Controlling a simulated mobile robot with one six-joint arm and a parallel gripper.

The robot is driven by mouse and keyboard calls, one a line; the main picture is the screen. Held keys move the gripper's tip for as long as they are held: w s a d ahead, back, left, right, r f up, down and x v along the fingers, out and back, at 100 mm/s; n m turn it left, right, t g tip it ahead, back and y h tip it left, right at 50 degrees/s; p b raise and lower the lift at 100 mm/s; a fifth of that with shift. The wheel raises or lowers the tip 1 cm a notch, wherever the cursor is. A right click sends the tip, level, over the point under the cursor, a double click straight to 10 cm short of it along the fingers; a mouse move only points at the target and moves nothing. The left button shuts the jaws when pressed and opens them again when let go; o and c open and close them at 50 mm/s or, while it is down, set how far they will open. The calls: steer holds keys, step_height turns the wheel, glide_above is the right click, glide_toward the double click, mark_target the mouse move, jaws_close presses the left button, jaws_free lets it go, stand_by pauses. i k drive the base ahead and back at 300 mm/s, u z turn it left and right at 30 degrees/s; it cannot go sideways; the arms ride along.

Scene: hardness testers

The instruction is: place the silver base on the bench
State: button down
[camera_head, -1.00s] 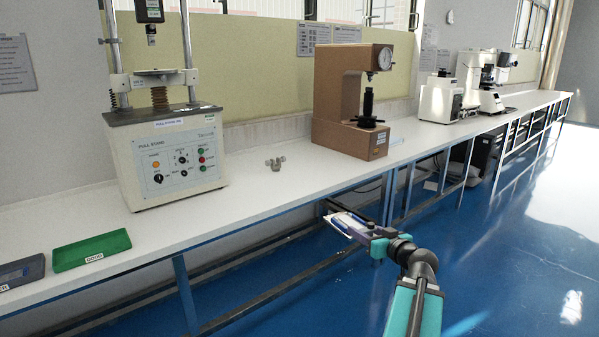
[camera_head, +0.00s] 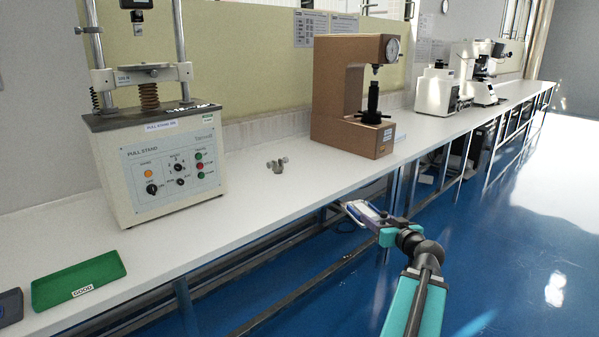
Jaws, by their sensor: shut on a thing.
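My gripper (camera_head: 372,219) is in front of the bench, past its front edge and to the right of the picture's middle. It is shut on a flat, pale silvery piece (camera_head: 362,213), which looks like the silver base. The piece is small and partly covered by the jaws, so its exact shape is unclear. The white bench (camera_head: 235,205) runs from the lower left to the far right. The held piece is apart from the bench top in the picture.
A small grey lobed metal part (camera_head: 277,165) lies on the bench between the pull stand (camera_head: 165,170) and the brown hardness tester (camera_head: 335,135). A green tray (camera_head: 78,280) sits at the left, beside a dark tray (camera_head: 10,306). White instruments (camera_head: 437,92) stand farther right. Bench around the lobed part is clear.

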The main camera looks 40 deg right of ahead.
mark_target(298, 176)
steer(key=i, duration=0.85)
